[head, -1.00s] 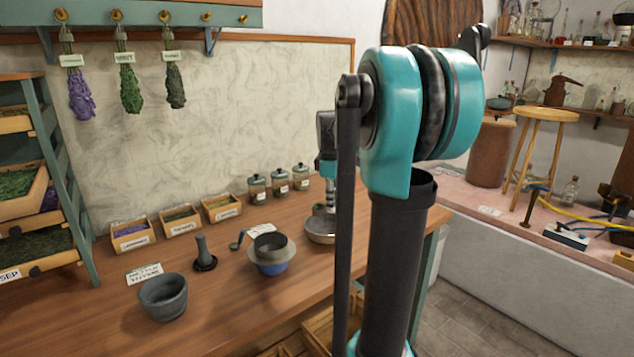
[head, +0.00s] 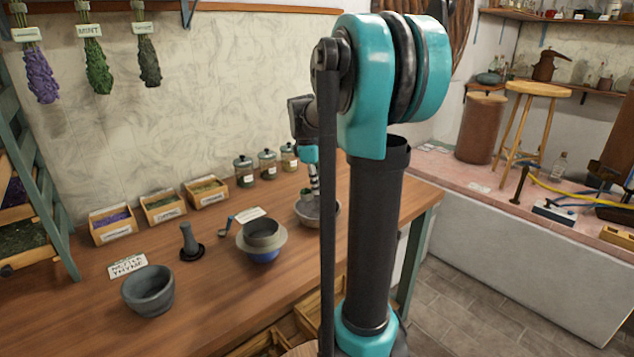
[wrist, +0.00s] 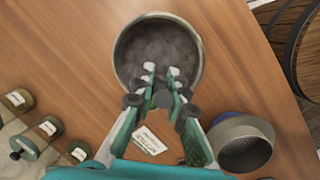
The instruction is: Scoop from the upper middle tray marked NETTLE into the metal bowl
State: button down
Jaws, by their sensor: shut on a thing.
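The metal bowl (head: 331,214) stands on the wooden table, partly hidden behind my arm. In the wrist view the round bowl (wrist: 122,62) lies under my fingertips, with a dull grey inside. My gripper (wrist: 161,72) is over the bowl, its fingers shut on a small dark grey piece (wrist: 162,98), too little of which shows to name. In the head view my gripper (head: 313,180) points down at the bowl, with a small grey-green thing (head: 305,193) by its tip. Trays on a rack (head: 32,256) at far left are cut off; I can read no NETTLE mark.
A blue bowl with a sieve (head: 262,240) stands left of the metal bowl. Small herb boxes (head: 165,207) and lidded jars (head: 245,172) line the back. A small scoop-like tool (head: 226,228) lies by another card.

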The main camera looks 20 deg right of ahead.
jog(key=g+h, duration=0.2)
jog(key=h, duration=0.3)
jog(key=shift+a, duration=0.1)
jog(key=g+h, duration=0.1)
jog(key=h, duration=0.1)
jog(key=g+h, duration=0.1)
jog(key=h, duration=0.2)
jog(key=shift+n, duration=0.4)
jog(key=shift+r, duration=0.1)
dwell(0.6)
jog(key=shift+r, duration=0.5)
jog(key=shift+s+d+r+t+y, duration=0.1)
jog(key=shift+d+r+t+y, duration=0.2)
jog(key=shift+y, duration=0.6)
jog(key=y, duration=0.1)
jog(key=t+y, duration=0.1)
jog(key=y, duration=0.1)
jog(key=shift+r, duration=0.25)
jog(key=y, duration=0.1)
jog(key=t+y, duration=0.1)
jog(key=y, duration=0.1)
jog(key=t+y, duration=0.1)
jog(key=y, duration=0.1)
jog(key=shift+r+m, duration=0.4)
jog(key=shift+a+t+y, duration=0.15)
jog(key=shift+t+y, duration=0.25)
jog(key=shift+y, duration=0.4)
